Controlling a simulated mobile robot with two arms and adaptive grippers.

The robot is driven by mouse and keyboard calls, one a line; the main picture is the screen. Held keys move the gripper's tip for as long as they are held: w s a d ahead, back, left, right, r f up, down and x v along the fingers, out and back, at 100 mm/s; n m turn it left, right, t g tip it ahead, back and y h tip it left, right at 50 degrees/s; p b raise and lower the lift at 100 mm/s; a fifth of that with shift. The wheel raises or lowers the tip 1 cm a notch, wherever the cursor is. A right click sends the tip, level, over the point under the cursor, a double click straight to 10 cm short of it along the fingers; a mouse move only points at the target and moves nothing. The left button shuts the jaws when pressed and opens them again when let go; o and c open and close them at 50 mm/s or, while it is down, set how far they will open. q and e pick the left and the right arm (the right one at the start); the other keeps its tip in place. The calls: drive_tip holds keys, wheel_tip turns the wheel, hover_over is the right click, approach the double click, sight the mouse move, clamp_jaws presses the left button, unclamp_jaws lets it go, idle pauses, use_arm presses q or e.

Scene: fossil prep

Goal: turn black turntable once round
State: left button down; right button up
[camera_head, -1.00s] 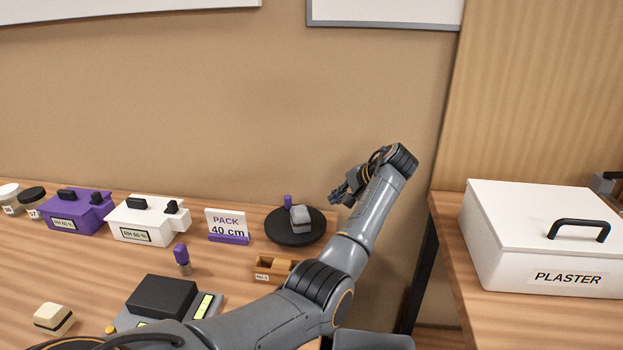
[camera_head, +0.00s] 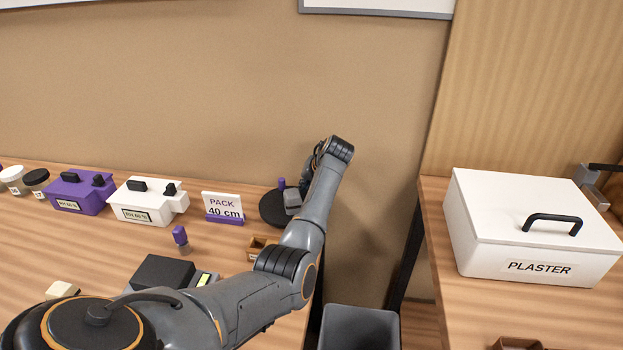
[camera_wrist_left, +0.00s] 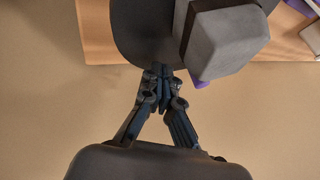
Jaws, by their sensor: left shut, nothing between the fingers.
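The black turntable (camera_head: 272,209) is a round disc near the far right corner of the wooden table, partly hidden by my left arm. A grey block (camera_head: 292,201) and a small purple piece (camera_head: 282,184) show on it. In the left wrist view the turntable (camera_wrist_left: 140,35) fills the top, with the grey block (camera_wrist_left: 228,45) at its right. My left gripper (camera_wrist_left: 162,72) is shut and empty, its fingertips at the turntable's rim; I cannot tell whether they touch it. In the head view the fingers are mostly hidden behind the arm. My right gripper is not in view.
A PACK 40 cm sign (camera_head: 222,206), a white box (camera_head: 146,206), a purple box (camera_head: 78,194) and a small wooden holder (camera_head: 257,247) stand left of the turntable. A white PLASTER box (camera_head: 535,235) sits on the right table. A grey bin (camera_head: 360,325) is between the tables.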

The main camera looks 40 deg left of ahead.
sight(284, 186)
use_arm(q)
drive_tip(key=shift+s+a+r+p, duration=0.1)
drive_tip(key=shift+s+a, duration=0.15)
drive_tip(key=shift+a, duration=0.3)
drive_tip(key=shift+s+a+p, duration=0.15)
drive_tip(key=shift+s+a, duration=0.15)
drive_tip(key=shift+a, duration=0.3)
drive_tip(key=shift+s+a+r+p, duration=0.1)
drive_tip(key=shift+s+a, duration=0.15)
drive_tip(key=shift+a, duration=0.3)
drive_tip(key=shift+s+a+n+g+b, duration=0.15)
drive_tip(key=shift+a+n+g+b, duration=0.2)
drive_tip(key=shift+n+g+b, duration=0.45)
